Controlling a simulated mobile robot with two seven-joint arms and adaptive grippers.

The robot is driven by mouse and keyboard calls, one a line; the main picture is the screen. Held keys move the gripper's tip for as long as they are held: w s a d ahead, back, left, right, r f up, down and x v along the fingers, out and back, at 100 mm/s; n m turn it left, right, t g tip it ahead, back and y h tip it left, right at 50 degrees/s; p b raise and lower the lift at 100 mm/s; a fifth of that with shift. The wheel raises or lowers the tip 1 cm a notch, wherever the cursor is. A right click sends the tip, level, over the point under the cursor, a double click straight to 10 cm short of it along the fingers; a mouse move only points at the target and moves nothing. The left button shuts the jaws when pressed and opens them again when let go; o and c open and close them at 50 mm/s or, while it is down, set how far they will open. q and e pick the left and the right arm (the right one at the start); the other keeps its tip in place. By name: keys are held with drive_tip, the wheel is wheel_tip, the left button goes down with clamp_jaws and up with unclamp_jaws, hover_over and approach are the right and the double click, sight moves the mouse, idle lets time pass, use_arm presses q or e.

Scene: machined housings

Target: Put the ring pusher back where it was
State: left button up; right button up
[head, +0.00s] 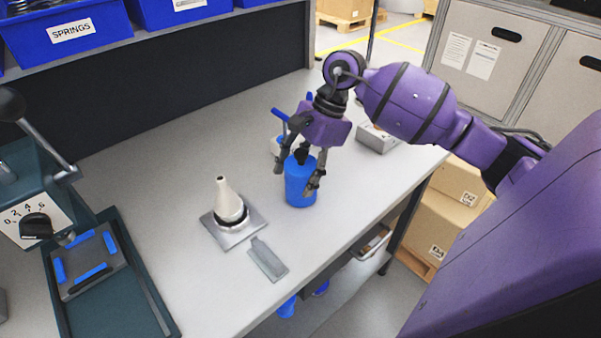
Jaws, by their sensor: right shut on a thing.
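The blue cylinder with a dark knob on top (299,186) looks like the ring pusher. My right gripper (296,178) reaches down from above, its fingers around the upper part of the cylinder, shut on it. The cylinder is upright over the bench (180,140). I cannot tell whether its base touches the bench top. To its left, a pale cone (227,198) stands in a round dark-rimmed bore on a square metal housing (232,230). My left gripper is not in view.
A flat grey piece (267,259) lies in front of the housing. A partly hidden holder with blue-handled items (280,116) stands behind my gripper, and a grey block (377,138) to its right. A press (35,195) and dark tray (150,305) fill the left.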

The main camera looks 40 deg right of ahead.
drive_tip(key=shift+f, duration=0.2)
drive_tip(key=o, duration=1.3)
drive_tip(key=shift+c, duration=0.2)
drive_tip(key=shift+r, duration=0.25)
drive_tip(key=v, duration=1.2)
drive_tip(key=shift+b, duration=0.4)
drive_tip(key=shift+s, duration=0.1)
